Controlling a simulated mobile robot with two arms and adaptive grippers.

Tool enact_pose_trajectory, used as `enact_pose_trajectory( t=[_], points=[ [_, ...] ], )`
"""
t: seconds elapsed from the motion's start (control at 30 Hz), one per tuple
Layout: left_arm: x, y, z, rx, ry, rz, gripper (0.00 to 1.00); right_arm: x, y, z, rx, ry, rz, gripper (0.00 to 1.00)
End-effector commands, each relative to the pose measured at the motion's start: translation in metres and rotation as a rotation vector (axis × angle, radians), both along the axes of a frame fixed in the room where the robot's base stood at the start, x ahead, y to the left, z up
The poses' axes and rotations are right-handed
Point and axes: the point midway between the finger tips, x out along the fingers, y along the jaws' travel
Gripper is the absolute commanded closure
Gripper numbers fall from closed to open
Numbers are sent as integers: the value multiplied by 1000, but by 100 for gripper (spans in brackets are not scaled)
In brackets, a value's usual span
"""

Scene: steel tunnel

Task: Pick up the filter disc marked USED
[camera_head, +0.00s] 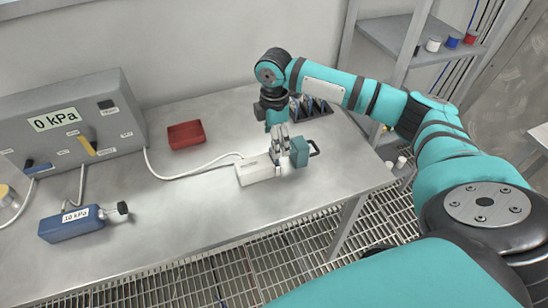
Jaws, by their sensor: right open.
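My right gripper (282,142) points down from above, its open fingertips just over or beside a white block (256,170) and a teal block with a dark handle (300,152). A small pale piece (285,165) shows between the two blocks, below the fingers. I cannot tell whether it is a filter disc, or whether the fingers touch it. No marking reading USED can be made out. My left gripper is not in view.
A steel table (215,215) carries a red tray (186,134), a grey panel reading 0 kPa (70,128) and a blue device labelled 10 kPa (72,223). A white hose (195,174) runs to the white block. A dark rack (314,106) stands behind my gripper. The table's front middle is clear.

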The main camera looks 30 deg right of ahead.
Motion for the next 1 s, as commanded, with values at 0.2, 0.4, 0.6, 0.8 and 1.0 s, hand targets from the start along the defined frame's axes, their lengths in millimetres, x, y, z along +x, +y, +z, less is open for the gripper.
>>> enact_pose_trajectory(
  t=[0.2,0.4,0.6,0.8,1.0],
  points=[
    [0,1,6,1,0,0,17,1,0,-14,-1,2,0,23],
    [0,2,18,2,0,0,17,5,-4,-43,-1,3,0,23],
    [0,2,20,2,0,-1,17,5,-3,-60,0,0,2,23],
    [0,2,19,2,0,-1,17,5,-3,-61,0,-1,2,23],
    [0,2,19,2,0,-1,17,5,-4,-60,0,-1,1,49]
  ],
)
